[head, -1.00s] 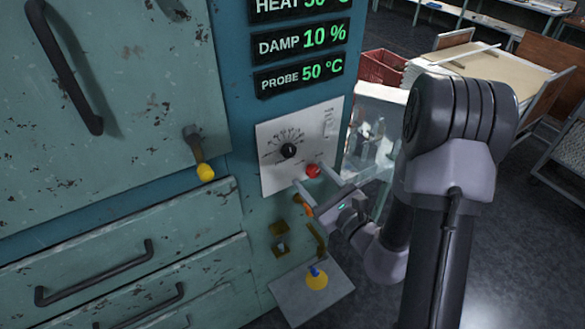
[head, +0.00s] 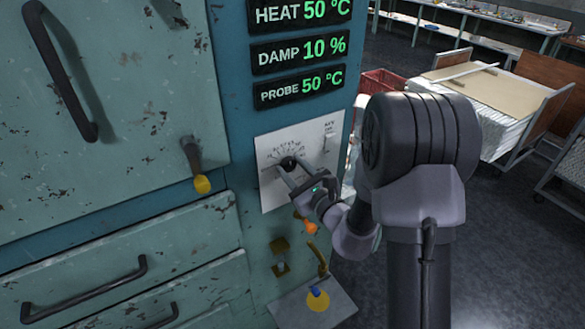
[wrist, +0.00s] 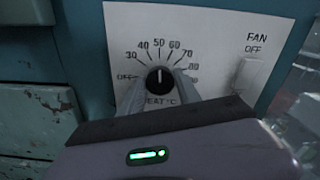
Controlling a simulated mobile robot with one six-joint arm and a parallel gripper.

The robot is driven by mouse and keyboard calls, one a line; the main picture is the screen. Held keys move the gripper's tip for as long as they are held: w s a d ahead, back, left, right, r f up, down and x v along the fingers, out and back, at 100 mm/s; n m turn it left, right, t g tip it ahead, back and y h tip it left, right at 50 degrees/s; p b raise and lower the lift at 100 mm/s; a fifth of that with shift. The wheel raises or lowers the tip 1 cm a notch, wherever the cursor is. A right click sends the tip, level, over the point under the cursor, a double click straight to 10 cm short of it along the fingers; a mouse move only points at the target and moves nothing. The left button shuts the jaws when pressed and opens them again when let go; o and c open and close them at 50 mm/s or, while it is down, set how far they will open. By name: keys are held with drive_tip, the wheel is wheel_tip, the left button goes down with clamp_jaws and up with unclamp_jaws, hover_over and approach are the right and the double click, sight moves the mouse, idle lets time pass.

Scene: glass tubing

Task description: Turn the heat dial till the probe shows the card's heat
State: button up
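The black heat dial (head: 288,162) sits on a white panel (head: 268,192). In the wrist view the dial (wrist: 160,80) has its white mark pointing almost straight up, near 50 on a scale running from OFF past 80. My gripper (wrist: 159,88) has one finger on each side of the dial. The fingers look apart from it, though contact is hard to tell. In the head view my gripper (head: 291,168) reaches the dial from the lower right. The probe display (head: 300,87) reads 50 °C, and the heat display (head: 300,10) reads 50 °C. No card is readable.
The damp display (head: 300,48) reads 10 %. A fan switch (wrist: 247,76) is right of the dial. A yellow-tipped handle (head: 198,168) stands out at left. A small shelf (head: 300,308) juts out below. Carts and benches stand behind on the right.

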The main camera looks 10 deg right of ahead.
clamp_jaws()
drive_tip(key=shift+m, duration=0.3)
drive_tip(key=m+p, duration=0.3)
drive_tip(key=m, duration=0.1)
drive_tip(key=shift+r+m, duration=0.1)
drive_tip(key=shift+m, duration=0.2)
drive_tip(key=shift+m+p, duration=1.3)
drive_tip(key=shift+m, duration=0.9)
drive_tip(key=o, duration=0.6)
unclamp_jaws()
drive_tip(key=shift+c, duration=0.2)
